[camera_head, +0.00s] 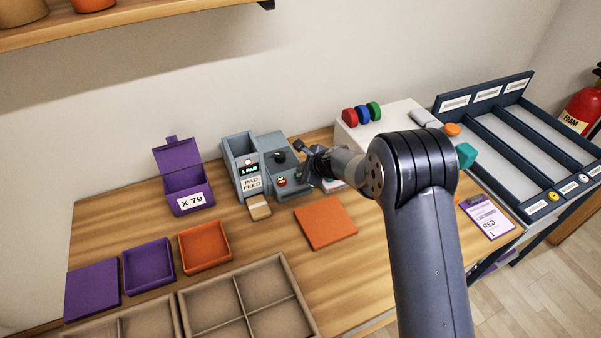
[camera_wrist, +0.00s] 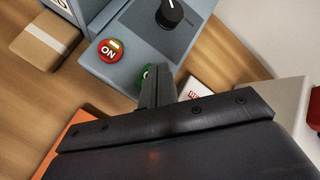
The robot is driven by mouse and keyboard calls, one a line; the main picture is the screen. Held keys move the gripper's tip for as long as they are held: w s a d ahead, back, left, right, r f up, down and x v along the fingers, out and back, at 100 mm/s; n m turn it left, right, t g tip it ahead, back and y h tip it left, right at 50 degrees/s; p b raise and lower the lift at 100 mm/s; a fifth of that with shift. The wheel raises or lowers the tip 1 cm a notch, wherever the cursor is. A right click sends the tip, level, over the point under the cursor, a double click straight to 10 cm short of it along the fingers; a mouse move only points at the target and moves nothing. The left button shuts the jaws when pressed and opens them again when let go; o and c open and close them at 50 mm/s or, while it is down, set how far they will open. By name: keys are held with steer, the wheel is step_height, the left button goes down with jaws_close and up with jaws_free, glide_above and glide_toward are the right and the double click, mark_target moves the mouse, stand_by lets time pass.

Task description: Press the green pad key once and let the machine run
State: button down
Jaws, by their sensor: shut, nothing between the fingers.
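The grey-blue machine (camera_head: 280,160) stands against the wall with a sign reading "PAD FEED" (camera_head: 252,184) and a lit green display (camera_head: 249,169) that seems to read "1 PAD". In the wrist view, a red key marked "ON" (camera_wrist: 109,51) sits on the machine's front. The green key (camera_wrist: 145,74) is beside it, mostly hidden behind my fingers. My gripper (camera_wrist: 157,82) is shut and empty, with its fingertips right at the green key. I cannot tell whether they touch it. In the head view my gripper (camera_head: 307,182) is at the machine's front right.
A black knob (camera_wrist: 172,14) is on the machine. A tan block (camera_head: 258,207) lies in front of the feed. An orange square (camera_head: 326,222) lies on the table. A purple open box (camera_head: 185,184) stands left. A white box (camera_head: 384,122) with coloured discs stands right of the machine.

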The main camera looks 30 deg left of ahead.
steer(key=shift+r, duration=0.15)
steer(key=shift+r+p, duration=2.05)
steer(key=shift+r, duration=0.45)
